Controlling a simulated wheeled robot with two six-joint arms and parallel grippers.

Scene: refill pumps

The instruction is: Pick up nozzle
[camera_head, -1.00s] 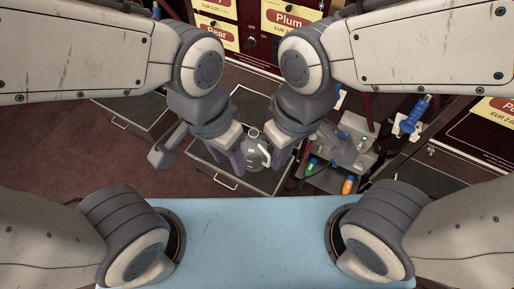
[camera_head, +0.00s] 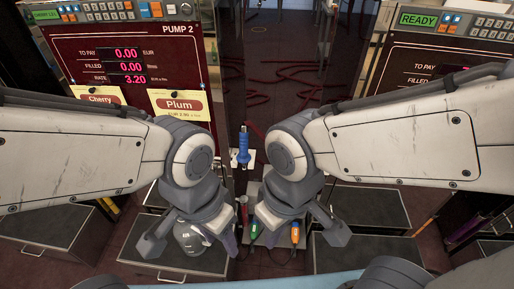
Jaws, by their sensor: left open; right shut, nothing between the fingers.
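A blue-handled nozzle (camera_head: 243,147) stands upright in a pale holder between the two pump cabinets, near the middle of the head view. It is clear of both grippers. My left gripper (camera_head: 229,241) is open and points down, below and slightly left of the nozzle, beside a clear jug (camera_head: 190,238). It partly covers the jug. My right gripper (camera_head: 256,232) is shut and empty, below and slightly right of the nozzle. The fingertips of both are small and partly hidden.
Pump 2 (camera_head: 130,55) stands at the left with Cherry and Plum labels; another pump (camera_head: 410,62) reads READY at the right. Green (camera_head: 254,232) and orange (camera_head: 295,236) handled items sit below. Dark-topped boxes (camera_head: 365,212) flank them. Red hoses lie behind.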

